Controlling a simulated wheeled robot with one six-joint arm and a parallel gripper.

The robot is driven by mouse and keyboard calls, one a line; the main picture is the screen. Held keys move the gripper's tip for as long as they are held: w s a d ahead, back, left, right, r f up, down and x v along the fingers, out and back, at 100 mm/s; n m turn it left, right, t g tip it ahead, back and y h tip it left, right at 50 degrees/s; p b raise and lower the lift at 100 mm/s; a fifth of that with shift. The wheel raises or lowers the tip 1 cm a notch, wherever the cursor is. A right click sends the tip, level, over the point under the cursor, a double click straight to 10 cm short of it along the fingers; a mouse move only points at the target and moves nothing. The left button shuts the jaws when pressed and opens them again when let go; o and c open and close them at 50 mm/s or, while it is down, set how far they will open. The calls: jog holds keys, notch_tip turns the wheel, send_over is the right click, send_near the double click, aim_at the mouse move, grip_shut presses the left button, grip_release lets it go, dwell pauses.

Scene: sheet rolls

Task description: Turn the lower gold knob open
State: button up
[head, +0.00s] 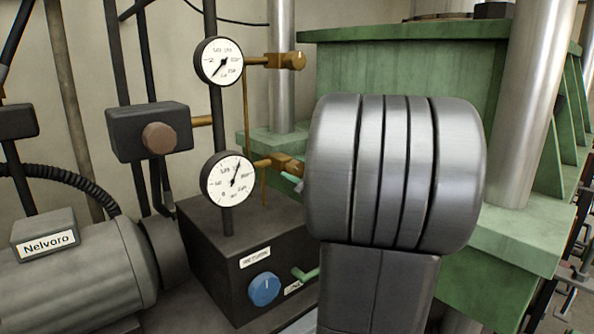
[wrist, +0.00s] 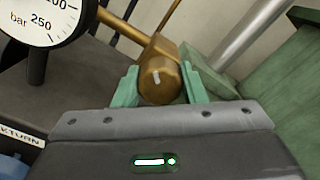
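The lower gold knob (head: 287,163) sits at the end of a brass pipe right of the lower gauge (head: 228,180). In the wrist view the knob (wrist: 160,82) faces me, with a short white mark on its face, slightly tilted. My gripper (wrist: 160,84) has one pale green finger on each side of the knob, and both appear to touch its sides. In the head view my grey arm link hides most of the gripper; only a pale green fingertip shows by the knob.
An upper gauge (head: 219,62) and upper gold knob (head: 293,61) are above. A dark box with a blue dial (head: 264,289) is below. A green press frame (head: 400,70) and steel columns (head: 538,90) stand close on the right. A motor (head: 75,275) is at the left.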

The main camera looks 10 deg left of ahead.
jog(key=shift+f+b, duration=0.1)
jog(key=shift+b, duration=0.2)
jog(key=shift+f+n+b, duration=0.1)
jog(key=shift+n+b, duration=0.2)
jog(key=shift+b, duration=0.05)
jog(key=n+b, duration=0.2)
jog(key=b, duration=0.2)
jog(key=shift+f+n, duration=0.15)
jog(key=shift+n, duration=0.15)
jog(key=n+b, duration=0.3)
jog(key=b, duration=0.1)
jog(key=n+b, duration=0.2)
jog(key=b, duration=0.1)
jog(key=shift+r, duration=0.2)
jog(key=shift+r+n, duration=0.1)
jog(key=shift+n, duration=0.2)
jog(key=o, duration=1)
